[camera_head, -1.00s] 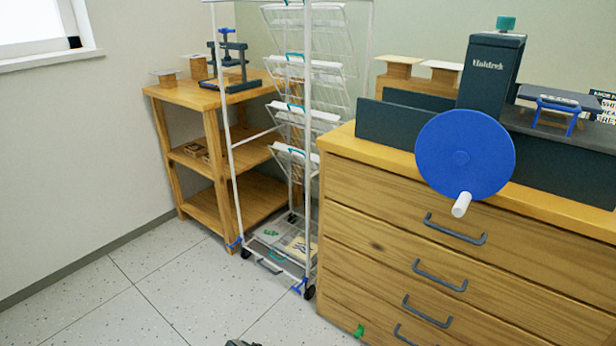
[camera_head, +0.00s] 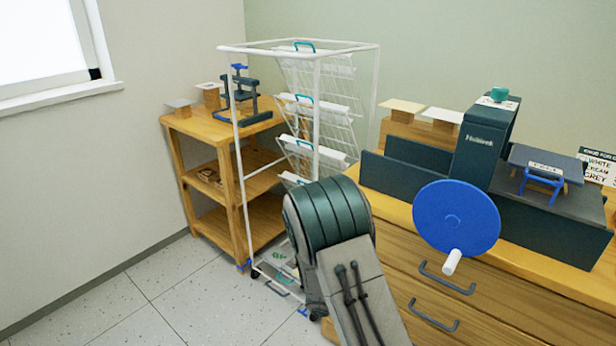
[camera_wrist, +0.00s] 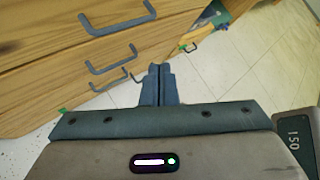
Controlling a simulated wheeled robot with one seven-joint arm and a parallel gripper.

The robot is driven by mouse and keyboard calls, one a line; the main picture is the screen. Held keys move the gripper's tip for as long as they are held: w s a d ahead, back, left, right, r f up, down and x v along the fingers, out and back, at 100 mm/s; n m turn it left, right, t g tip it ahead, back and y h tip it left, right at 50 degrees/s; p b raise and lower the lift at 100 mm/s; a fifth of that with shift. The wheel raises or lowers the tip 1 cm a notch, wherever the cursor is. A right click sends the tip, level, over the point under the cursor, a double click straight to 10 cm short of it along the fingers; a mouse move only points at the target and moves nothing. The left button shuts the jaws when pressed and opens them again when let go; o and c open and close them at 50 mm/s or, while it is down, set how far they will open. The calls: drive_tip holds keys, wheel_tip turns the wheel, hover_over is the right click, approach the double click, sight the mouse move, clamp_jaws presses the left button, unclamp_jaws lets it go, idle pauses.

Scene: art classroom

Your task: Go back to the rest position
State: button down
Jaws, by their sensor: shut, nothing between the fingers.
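My gripper (camera_wrist: 159,84) shows in the wrist view with its two fingers pressed together and nothing between them. It points past the drawer handles (camera_wrist: 112,65) of the wooden cabinet (camera_wrist: 40,60), over the pale tiled floor. In the head view my arm rises in front of the white wire rack and the cabinet's left end; the gripper itself is not in that view.
A wooden cabinet (camera_head: 390,202) carries a press with a blue wheel (camera_head: 456,218). A white wire drying rack (camera_head: 317,120) stands left of it. A wooden shelf (camera_head: 186,122) stands by the wall. Tiled floor (camera_head: 150,300) is clear at lower left.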

drive_tip(key=s+a+r+m+t+y+p, duration=0.1)
drive_tip(key=s+r+m+y+p, duration=0.3)
drive_tip(key=r+m, duration=0.4)
drive_tip(key=s+a+r+m+t+y+p, duration=0.1)
drive_tip(key=s+a+r+m+y+p, duration=0.2)
drive_tip(key=r, duration=1.6)
drive_tip(key=s+a+r+m+y+p, duration=0.2)
drive_tip(key=s+r+m+y+p, duration=0.2)
drive_tip(key=s+r+m+p, duration=0.5)
wheel_tip(320, 180, up, 4)
drive_tip(key=m+p, duration=0.1)
drive_tip(key=m, duration=0.3)
drive_tip(key=shift+r+t+y, duration=0.25)
drive_tip(key=shift+t+y, duration=0.15)
drive_tip(key=c, duration=1.6)
unclamp_jaws()
drive_tip(key=shift+a, duration=0.1)
